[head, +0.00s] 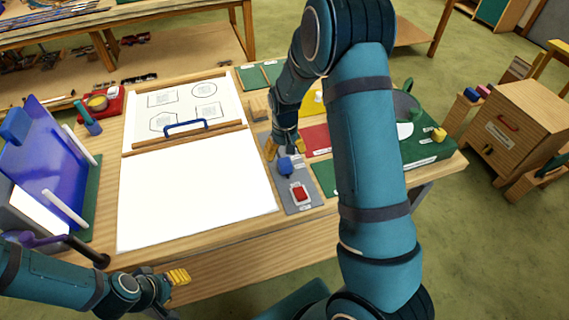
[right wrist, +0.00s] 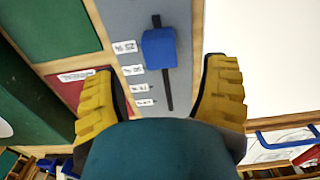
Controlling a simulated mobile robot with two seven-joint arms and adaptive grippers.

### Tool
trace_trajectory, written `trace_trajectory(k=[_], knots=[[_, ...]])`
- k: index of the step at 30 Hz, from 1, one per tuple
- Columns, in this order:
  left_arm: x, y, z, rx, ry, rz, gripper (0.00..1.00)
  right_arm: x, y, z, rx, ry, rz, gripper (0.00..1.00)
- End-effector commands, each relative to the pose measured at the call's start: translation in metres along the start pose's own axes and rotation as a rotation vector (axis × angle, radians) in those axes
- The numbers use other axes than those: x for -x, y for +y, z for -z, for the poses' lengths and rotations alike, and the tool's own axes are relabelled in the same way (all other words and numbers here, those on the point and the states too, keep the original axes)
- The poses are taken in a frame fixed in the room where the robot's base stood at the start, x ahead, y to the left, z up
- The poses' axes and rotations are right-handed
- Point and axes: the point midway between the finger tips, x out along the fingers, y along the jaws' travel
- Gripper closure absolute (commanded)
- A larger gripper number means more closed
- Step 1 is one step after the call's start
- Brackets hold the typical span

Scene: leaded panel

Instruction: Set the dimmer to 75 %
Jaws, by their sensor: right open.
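The dimmer is a slider with a blue knob (head: 285,167) on a grey panel (head: 309,208). In the right wrist view the blue knob (right wrist: 159,48) sits toward the upper end of a dark slot (right wrist: 168,92). Small white labels (right wrist: 133,70) run beside the slot. The knob is level with the uppermost one, whose print I cannot read surely. My right gripper (head: 284,149) is open over the panel, its yellow fingers either side of the slot, not visibly touching the knob. My left gripper (head: 178,276) is low at the left, its opening unclear.
A red button (head: 299,193) is on the panel just in front of the knob. A bright white light table (head: 195,200) lies left of the panel. A red mat (head: 316,141) and a green board (head: 430,150) lie to the right. My right arm hides part of the table.

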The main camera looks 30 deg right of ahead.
Motion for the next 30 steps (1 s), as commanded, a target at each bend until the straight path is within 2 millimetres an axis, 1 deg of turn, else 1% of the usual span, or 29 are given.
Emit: trace_trajectory(k=[1, 3, 6, 9, 15, 23, 24, 26, 27, 29, 30], knots=[[-0.001, 0.000, 0.000, 0.000, 0.000, 0.000, 0.53, -0.011, 0.001, -0.001, -0.001, -0.004, -0.001, 0.27], [-0.001, 0.000, 0.000, 0.000, 0.000, 0.000, 0.53, -0.024, 0.000, -0.001, 0.000, -0.003, 0.000, 0.27], [-0.002, -0.001, 0.000, 0.000, 0.000, 0.000, 0.53, -0.038, 0.001, 0.000, 0.000, -0.002, -0.001, 0.27], [-0.002, -0.001, 0.000, 0.000, 0.000, 0.001, 0.53, -0.049, 0.000, 0.000, 0.000, -0.001, -0.001, 0.27], [-0.002, -0.001, 0.000, 0.000, 0.000, 0.001, 0.53, -0.058, 0.000, 0.000, 0.000, 0.001, 0.000, 0.27], [-0.002, -0.001, 0.000, 0.000, 0.000, 0.000, 0.53, -0.058, 0.000, 0.000, 0.000, 0.001, 0.000, 0.26], [-0.002, -0.001, 0.000, 0.000, 0.000, 0.000, 0.53, -0.058, 0.000, 0.000, 0.000, 0.001, 0.000, 0.40], [-0.002, -0.001, 0.000, 0.000, 0.000, 0.000, 0.53, -0.058, 0.000, 0.000, 0.000, 0.001, 0.000, 0.61], [-0.002, -0.001, 0.000, 0.000, 0.000, 0.000, 0.53, -0.058, 0.000, 0.000, 0.000, 0.001, 0.000, 0.75], [-0.002, -0.001, 0.000, 0.000, 0.000, 0.000, 0.53, -0.058, 0.000, 0.000, 0.000, 0.001, 0.000, 0.96], [-0.002, -0.001, 0.000, 0.000, 0.000, 0.000, 0.53, -0.058, 0.000, 0.000, 0.000, 0.001, 0.000, 1.00]])
